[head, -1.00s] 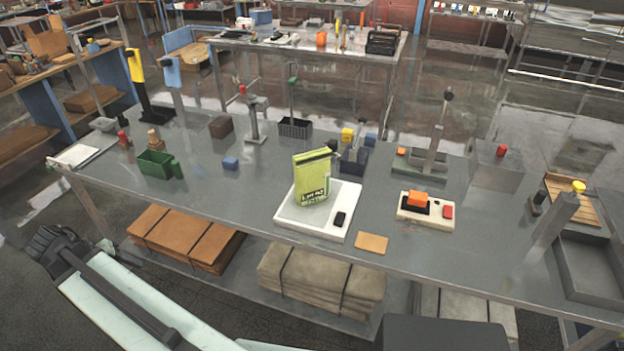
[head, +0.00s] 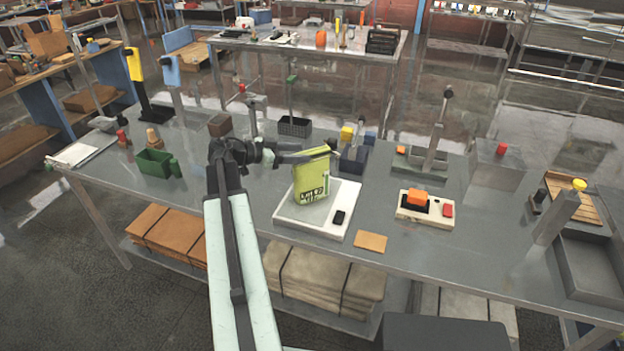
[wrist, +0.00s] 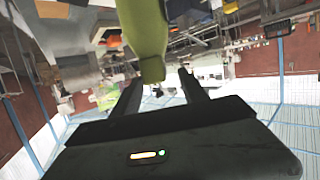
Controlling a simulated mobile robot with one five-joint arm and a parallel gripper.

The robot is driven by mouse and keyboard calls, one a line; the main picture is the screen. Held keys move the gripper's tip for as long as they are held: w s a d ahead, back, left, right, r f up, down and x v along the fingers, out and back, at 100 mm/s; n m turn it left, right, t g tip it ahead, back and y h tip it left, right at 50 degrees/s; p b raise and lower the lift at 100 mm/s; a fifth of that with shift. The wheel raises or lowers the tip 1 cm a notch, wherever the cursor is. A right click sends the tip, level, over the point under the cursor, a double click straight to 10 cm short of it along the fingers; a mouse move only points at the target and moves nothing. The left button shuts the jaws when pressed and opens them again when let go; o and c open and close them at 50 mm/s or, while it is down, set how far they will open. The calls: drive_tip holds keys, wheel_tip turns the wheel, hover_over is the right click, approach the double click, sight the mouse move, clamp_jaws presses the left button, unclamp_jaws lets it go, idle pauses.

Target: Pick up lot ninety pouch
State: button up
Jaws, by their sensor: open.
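The lime-green pouch (head: 311,182) stands upright on a white scale-like plate (head: 345,200) on the grey bench; its dark print is too small to read surely. My gripper (head: 308,155) is at the pouch's top edge, reaching in from the left. In the wrist view, my open gripper (wrist: 161,76) has one dark finger on each side, and the green pouch (wrist: 145,30) shows narrow, between and beyond the fingertips, nearer the left finger. I cannot tell whether either finger touches it.
A control box with an orange block (head: 418,198) is right of the plate. A tan card (head: 371,242) lies in front. A green bin (head: 154,163) is at left. A dark blue bin (head: 354,158) and a lever stand (head: 254,122) are behind. The bench between green bin and plate is mostly clear.

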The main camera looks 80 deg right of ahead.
drive_tip(key=b+x, duration=0.1)
drive_tip(key=x, duration=0.4)
drive_tip(key=shift+s+a, duration=0.15)
drive_tip(key=shift+a, duration=0.05)
clamp_jaws()
idle(1.1)
